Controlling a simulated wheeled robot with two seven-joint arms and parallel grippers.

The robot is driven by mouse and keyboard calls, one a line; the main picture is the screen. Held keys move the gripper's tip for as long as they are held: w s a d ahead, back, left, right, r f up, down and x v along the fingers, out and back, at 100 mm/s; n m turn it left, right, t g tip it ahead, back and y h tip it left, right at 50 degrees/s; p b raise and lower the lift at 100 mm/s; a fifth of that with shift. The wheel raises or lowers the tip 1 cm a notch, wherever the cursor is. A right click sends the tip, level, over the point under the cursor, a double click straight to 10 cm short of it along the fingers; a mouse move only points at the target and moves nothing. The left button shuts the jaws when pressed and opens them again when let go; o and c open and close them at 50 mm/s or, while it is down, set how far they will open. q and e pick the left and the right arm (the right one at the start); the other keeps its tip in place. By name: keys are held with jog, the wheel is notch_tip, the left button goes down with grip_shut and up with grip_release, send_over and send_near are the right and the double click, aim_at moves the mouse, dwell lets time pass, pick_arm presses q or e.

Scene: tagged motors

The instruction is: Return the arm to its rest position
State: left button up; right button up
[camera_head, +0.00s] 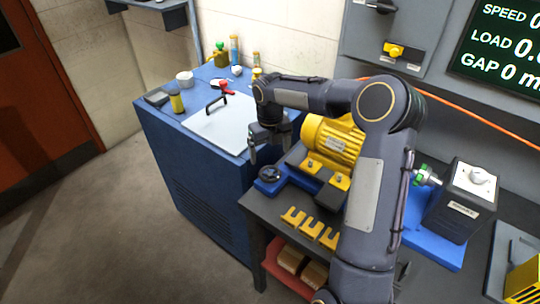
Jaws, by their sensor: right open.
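My right arm reaches up from the lower right and bends over to the left. Its gripper (268,150) hangs pointing down, open and empty, near the right edge of the blue cabinet and beside the yellow motor. The yellow motor (325,141) sits on the dark bench, partly hidden behind my right arm. My left gripper is not in view.
The blue cabinet (160,150) carries a white board (222,122), a red-handled item (227,88), cups and bottles. A screen (500,45) is on the wall. The floor at left is clear.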

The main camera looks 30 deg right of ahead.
dwell(0.4)
jog(key=s+a+r+m+t, duration=0.1)
jog(key=s+a+r+m, duration=0.3)
jog(key=s+m, duration=0.5)
jog(key=s+a+r+m+t, duration=0.2)
jog(key=s+r+m, duration=0.55)
jog(key=m, duration=0.25)
jog(key=s+a+f+m+t+y, duration=0.1)
jog(key=s+a+m+y, duration=0.1)
jog(key=s+m, duration=0.4)
jog(key=s+a+f+m+t+y, duration=0.1)
jog(key=s+a+f+m, duration=0.1)
jog(key=s+a+m, duration=0.2)
jog(key=s+m, duration=0.3)
jog(key=m, duration=0.4)
jog(key=shift+m+t+y, duration=0.3)
jog(key=shift+m+y, duration=0.1)
jog(key=shift+w+a+f, duration=0.1)
